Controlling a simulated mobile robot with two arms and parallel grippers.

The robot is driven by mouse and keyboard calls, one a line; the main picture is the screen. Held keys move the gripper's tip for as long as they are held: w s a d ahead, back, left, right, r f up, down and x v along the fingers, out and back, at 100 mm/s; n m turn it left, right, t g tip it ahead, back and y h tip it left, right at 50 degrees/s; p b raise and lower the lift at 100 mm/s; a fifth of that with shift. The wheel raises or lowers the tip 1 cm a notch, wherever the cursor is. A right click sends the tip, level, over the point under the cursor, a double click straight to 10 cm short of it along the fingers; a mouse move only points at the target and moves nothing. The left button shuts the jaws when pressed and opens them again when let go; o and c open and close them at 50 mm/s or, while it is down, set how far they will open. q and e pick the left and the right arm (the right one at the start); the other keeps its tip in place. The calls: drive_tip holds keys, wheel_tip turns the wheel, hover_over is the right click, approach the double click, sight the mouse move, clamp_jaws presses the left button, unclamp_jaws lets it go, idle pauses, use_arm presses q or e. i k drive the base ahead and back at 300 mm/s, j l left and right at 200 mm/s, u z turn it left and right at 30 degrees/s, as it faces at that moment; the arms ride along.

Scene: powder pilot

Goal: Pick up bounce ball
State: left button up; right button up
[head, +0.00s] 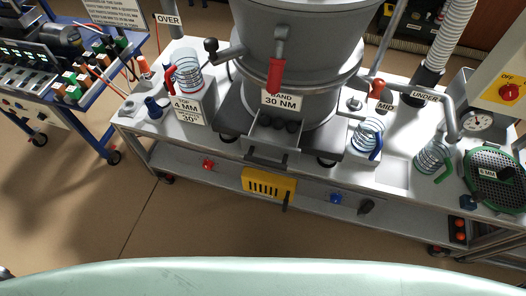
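Dark round balls (278,125) sit in a row in a small open grey tray (270,155) at the front of the large grey sieve machine (298,45). They look like the bounce balls, but they are small and partly shaded. Neither of my grippers can be made out in the head view. A small dark piece shows at the lower left edge, too cut off to identify.
The steel bench (225,160) also carries clear jars with red (170,78), blue (376,149) and green (445,171) handles, and a round mesh screen (497,180). A yellow slotted box (269,184) is at the lower shelf. A blue cart (88,125) stands left. Floor in front is clear.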

sight(459, 235)
drive_tip(key=k+l, duration=0.15)
drive_tip(key=l, duration=0.3)
drive_tip(key=k+l+u, duration=0.15)
drive_tip(key=l, duration=0.3)
drive_tip(key=k+l, duration=0.2)
drive_tip(key=l, duration=0.2)
drive_tip(key=k+l+u, duration=0.15)
drive_tip(key=l, duration=0.3)
drive_tip(key=k+l, duration=0.25)
drive_tip(key=l, duration=0.15)
drive_tip(key=u, duration=0.05)
